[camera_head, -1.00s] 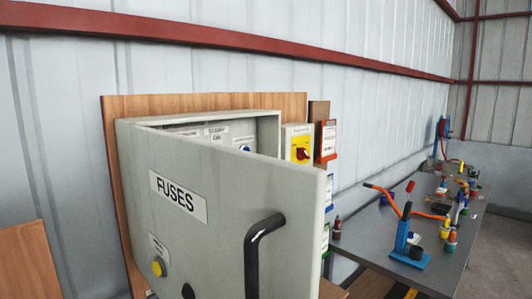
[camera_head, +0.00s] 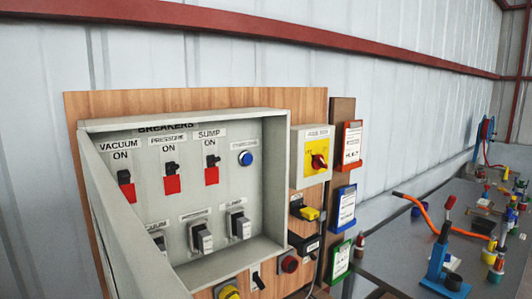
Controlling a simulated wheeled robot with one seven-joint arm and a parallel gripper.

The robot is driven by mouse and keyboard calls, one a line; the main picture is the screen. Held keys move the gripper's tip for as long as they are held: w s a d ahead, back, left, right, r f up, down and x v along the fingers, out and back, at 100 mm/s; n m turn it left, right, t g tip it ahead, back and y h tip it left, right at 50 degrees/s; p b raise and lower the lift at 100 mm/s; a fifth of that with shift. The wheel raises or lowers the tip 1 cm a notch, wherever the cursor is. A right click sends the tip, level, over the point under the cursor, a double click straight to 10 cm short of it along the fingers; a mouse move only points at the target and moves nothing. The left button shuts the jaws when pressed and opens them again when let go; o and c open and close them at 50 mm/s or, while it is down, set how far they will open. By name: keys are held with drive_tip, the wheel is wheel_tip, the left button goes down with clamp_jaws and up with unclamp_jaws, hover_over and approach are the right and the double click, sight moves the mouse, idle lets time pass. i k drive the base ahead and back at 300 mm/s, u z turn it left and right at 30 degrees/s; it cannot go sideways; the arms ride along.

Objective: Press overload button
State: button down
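The grey fuse box (camera_head: 185,122) stands on a wooden board with its door (camera_head: 135,250) swung open to the left. Inside, a round blue button (camera_head: 246,158) sits at the upper right under a small label too blurred to read for certain; it is the only round button inside the box. To its left are breakers with red blocks (camera_head: 171,184), labelled vacuum, pressure and sump, each marked on. My gripper is not in view.
Beside the box are a yellow panel with a red rotary switch (camera_head: 318,161), a yellow-handled switch (camera_head: 308,213) and a red button (camera_head: 290,264). Coloured document holders (camera_head: 345,205) hang to the right. A grey table (camera_head: 385,255) with tools extends right.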

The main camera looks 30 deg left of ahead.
sight(247, 158)
drive_tip(key=i, duration=1.2)
drive_tip(key=u, duration=3.25)
